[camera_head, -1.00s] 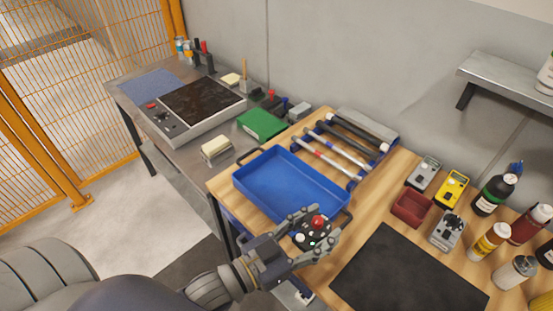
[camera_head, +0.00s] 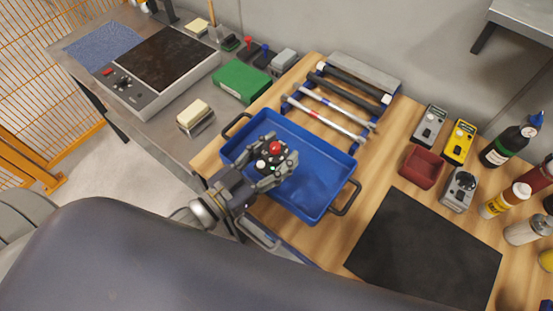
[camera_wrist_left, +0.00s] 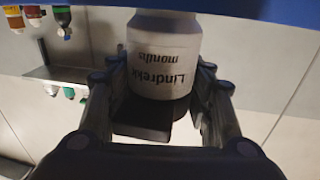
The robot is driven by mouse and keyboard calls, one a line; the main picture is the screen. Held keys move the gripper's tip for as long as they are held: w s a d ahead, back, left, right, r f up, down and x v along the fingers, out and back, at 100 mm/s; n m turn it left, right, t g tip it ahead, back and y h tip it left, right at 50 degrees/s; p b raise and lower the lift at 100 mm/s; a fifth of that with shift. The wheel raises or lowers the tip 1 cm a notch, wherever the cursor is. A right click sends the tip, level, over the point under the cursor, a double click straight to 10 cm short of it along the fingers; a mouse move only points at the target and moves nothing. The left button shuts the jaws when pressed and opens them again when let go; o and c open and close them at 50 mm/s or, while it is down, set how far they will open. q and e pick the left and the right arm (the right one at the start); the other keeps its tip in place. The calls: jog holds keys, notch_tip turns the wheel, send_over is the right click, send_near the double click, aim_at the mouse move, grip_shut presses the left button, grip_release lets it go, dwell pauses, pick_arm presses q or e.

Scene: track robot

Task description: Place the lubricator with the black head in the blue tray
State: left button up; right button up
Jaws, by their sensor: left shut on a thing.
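The lubricator (camera_head: 272,158) is in my left gripper (camera_head: 280,165), its black head with a red knob and small white and green spots facing up in the head view. In the left wrist view its pale labelled body (camera_wrist_left: 160,60) shows upside down between the two shut fingers (camera_wrist_left: 160,105). The blue tray (camera_head: 318,190) lies on the wooden table, and the gripper is over its left part. The lubricator's underside is hidden in the head view, so I cannot tell whether it touches the tray floor. My right gripper is out of view.
A rack of rods (camera_head: 325,110) stands just behind the tray. A black mat (camera_head: 425,250), a red bin (camera_head: 421,167), small meters and several bottles (camera_head: 505,147) are to the right. A green box (camera_head: 241,80) and a sponge holder (camera_head: 195,118) are on the metal bench.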

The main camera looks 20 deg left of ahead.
pick_arm(q)
notch_tip(320, 180, down, 3)
jog(key=shift+r, duration=0.15)
jog(key=shift+f, duration=0.45)
jog(key=o, duration=1.2)
jog(key=shift+f, duration=0.1)
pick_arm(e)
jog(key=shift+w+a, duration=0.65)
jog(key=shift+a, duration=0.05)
pick_arm(q)
jog(key=shift+a, duration=0.1)
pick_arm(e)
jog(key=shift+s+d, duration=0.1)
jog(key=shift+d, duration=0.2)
pick_arm(q)
jog(key=b+v, duration=0.2)
jog(key=v, duration=1)
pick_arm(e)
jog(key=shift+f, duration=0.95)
